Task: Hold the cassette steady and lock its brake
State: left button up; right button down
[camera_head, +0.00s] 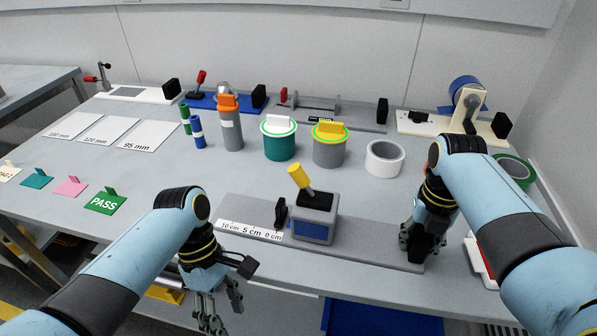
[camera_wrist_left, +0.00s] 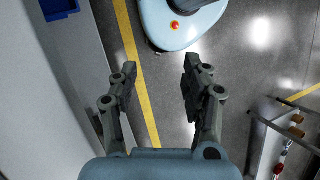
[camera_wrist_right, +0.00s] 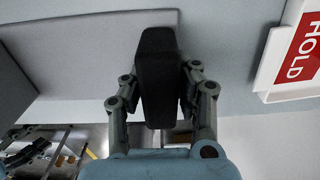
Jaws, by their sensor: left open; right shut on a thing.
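The cassette (camera_head: 313,222) appears to be the grey block with a blue front on a long grey base plate (camera_head: 365,242). A yellow-handled lever (camera_head: 299,178), apparently the brake, rises from its top and leans left. A black pad (camera_head: 281,212) stands on its left. My right gripper (camera_head: 417,250) is at the plate's right end, apart from the cassette. It is shut on a black block, which shows between its fingers in the right wrist view (camera_wrist_right: 158,75). My left gripper (camera_head: 218,318) is open and empty in front of the table edge; its wrist view shows floor between the fingers (camera_wrist_left: 155,85).
A scale strip (camera_head: 245,231) lies left of the cassette. Behind stand a teal pot (camera_head: 280,145), a grey pot (camera_head: 329,150), a white tape roll (camera_head: 384,158) and an orange-topped bottle (camera_head: 231,130). A red-and-white HOLD tray (camera_wrist_right: 290,65) is right of my right gripper.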

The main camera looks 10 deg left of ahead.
aim_at(295, 167)
pick_arm(q)
jog(key=w+d+r+t+h, duration=0.1)
jog(key=w+d+r+t, duration=0.1)
jog(key=w+r, duration=1)
jog(key=w+d+r+t, duration=0.2)
jog(key=w+r, duration=0.7)
jog(key=r, duration=0.7)
jog(key=x, duration=1.2)
jog(key=shift+s+d+r, duration=0.1)
jog(key=shift+s+d, duration=0.1)
grip_shut()
